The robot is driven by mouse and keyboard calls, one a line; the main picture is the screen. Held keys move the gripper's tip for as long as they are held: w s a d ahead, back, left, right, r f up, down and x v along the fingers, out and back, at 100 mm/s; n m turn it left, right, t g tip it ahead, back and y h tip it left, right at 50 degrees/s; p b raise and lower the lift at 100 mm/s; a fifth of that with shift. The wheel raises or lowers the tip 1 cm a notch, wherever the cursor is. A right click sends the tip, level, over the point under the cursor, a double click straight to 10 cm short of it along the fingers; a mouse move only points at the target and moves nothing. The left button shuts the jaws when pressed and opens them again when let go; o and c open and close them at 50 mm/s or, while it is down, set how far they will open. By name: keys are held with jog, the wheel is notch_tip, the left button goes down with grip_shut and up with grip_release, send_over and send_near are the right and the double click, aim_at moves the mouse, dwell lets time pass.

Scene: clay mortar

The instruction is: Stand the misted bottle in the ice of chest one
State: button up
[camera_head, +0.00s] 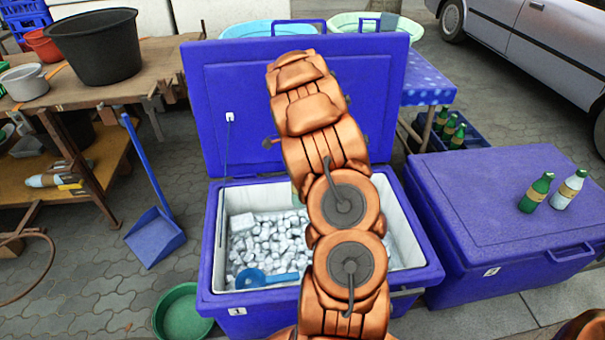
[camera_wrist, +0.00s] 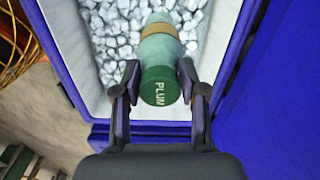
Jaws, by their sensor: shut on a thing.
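Chest one (camera_head: 225,311), blue with a white inside and the number 1 on its front, stands open with its lid up. White ice (camera_head: 262,243) fills its bottom. In the wrist view, my gripper (camera_wrist: 160,70) is shut on a pale green, cloudy-looking bottle (camera_wrist: 160,50) with a tan band and a dark green cap marked PLUM. The cap faces the camera and the body points away over the ice (camera_wrist: 105,35). I cannot tell whether its base touches the ice.
A blue scoop (camera_head: 262,278) lies on the ice at the front left. A closed blue chest (camera_head: 480,215) at the right bears a dark green bottle (camera_head: 536,194) and a paler one (camera_head: 568,190). The raised lid (camera_head: 230,110) stands behind the opening.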

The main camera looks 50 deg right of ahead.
jog(key=shift+s+d+f+m, duration=0.3)
jog(key=shift+d, duration=0.2)
jog(key=shift+f, duration=0.2)
jog(key=shift+f+b, duration=1.2)
jog(key=shift+f, duration=2.6)
jog(key=shift+f+b, duration=0.45)
jog(key=shift+f, duration=3.45)
notch_tip(320, 180, down, 10)
jog(key=b, duration=0.5)
jog(key=shift+b, duration=0.35)
jog(key=shift+f+b, duration=0.55)
jog(key=shift+b, duration=0.05)
jog(key=o, duration=1.2)
jog(key=shift+o, duration=0.5)
jog(key=o, duration=0.4)
